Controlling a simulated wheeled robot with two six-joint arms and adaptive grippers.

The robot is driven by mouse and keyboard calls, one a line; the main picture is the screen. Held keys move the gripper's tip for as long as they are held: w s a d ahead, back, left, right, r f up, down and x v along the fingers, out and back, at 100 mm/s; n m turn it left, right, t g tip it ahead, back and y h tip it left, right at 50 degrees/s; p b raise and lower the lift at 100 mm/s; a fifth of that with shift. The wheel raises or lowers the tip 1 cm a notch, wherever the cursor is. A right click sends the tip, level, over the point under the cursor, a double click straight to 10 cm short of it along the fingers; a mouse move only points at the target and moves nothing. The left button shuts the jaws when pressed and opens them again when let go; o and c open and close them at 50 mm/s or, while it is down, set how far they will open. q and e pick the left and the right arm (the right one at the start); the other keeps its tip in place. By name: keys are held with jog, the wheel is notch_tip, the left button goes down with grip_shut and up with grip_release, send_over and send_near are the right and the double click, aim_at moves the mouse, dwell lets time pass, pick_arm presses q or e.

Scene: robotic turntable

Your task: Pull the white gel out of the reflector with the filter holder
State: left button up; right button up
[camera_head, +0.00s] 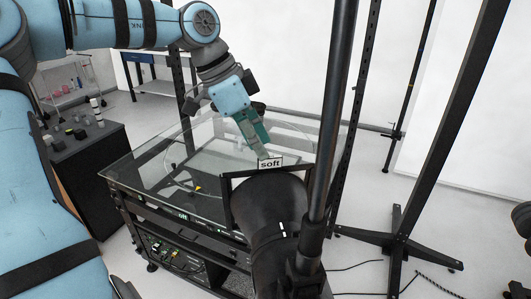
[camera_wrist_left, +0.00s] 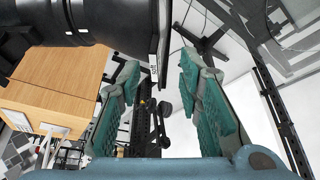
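The black reflector (camera_head: 272,215) of a studio lamp points at the glass turntable table. A thin black filter holder frame (camera_head: 228,200) sits at its front, with a white "soft" label (camera_head: 270,163) on its top edge. The gel's sheet is edge-on and I cannot make it out. My left gripper (camera_head: 262,150) is at the label. In the left wrist view, its teal fingers (camera_wrist_left: 160,66) are open, with the label (camera_wrist_left: 153,70) and frame edge (camera_wrist_left: 165,35) appearing between the tips; contact is unclear. The reflector (camera_wrist_left: 95,20) fills the top left there. My right gripper is out of view.
A black stand pole (camera_head: 332,130) rises right beside the reflector. The glass-topped table (camera_head: 150,165) lies beyond the frame. Another stand with spread feet (camera_head: 400,230) is at the right. A dark cabinet (camera_head: 90,155) with small items stands at the left.

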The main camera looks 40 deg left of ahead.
aim_at(269, 159)
pick_arm(q)
jog(key=x, duration=0.2)
jog(key=d+x, duration=0.1)
jog(key=x, duration=0.2)
jog(key=shift+r, duration=0.1)
jog(key=shift+a, duration=0.25)
jog(key=shift+c, duration=0.4)
jog(key=c, duration=0.3)
grip_shut()
jog(key=shift+o, duration=1.8)
grip_release()
jog(key=shift+r, duration=0.1)
